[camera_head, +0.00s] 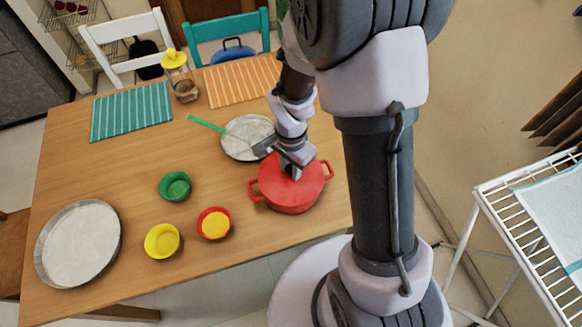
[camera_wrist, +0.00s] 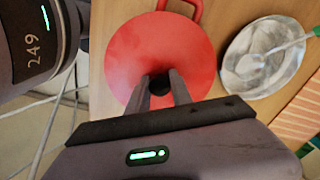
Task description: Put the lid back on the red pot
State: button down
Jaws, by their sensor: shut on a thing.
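The red pot (camera_head: 292,200) stands on the wooden table near its right edge, with a red handle on each side. The red lid (camera_head: 312,181) lies over the pot's top, and no gap shows between lid and rim in the head view. In the wrist view the round red lid (camera_wrist: 125,62) fills the upper middle and hides most of the pot. My gripper (camera_head: 290,170) is above the lid's centre. In the wrist view its two fingers (camera_wrist: 160,85) are shut on the dark knob, which they partly hide.
A metal plate (camera_head: 240,151) with a green-handled utensil stands just behind the pot. Green (camera_head: 175,186), yellow (camera_head: 162,241) and red (camera_head: 213,223) bowls stand to the left. A large round tray (camera_head: 79,243) is at far left. A glass jar (camera_head: 185,90) stands at the back.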

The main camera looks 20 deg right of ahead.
jog(key=c, duration=1.1)
grip_release()
jog(key=shift+o, duration=0.7)
jog(key=o, duration=0.4)
notch_tip(320, 180, up, 7)
jog(key=p, duration=0.5)
jog(key=shift+f, duration=0.1)
grip_shut()
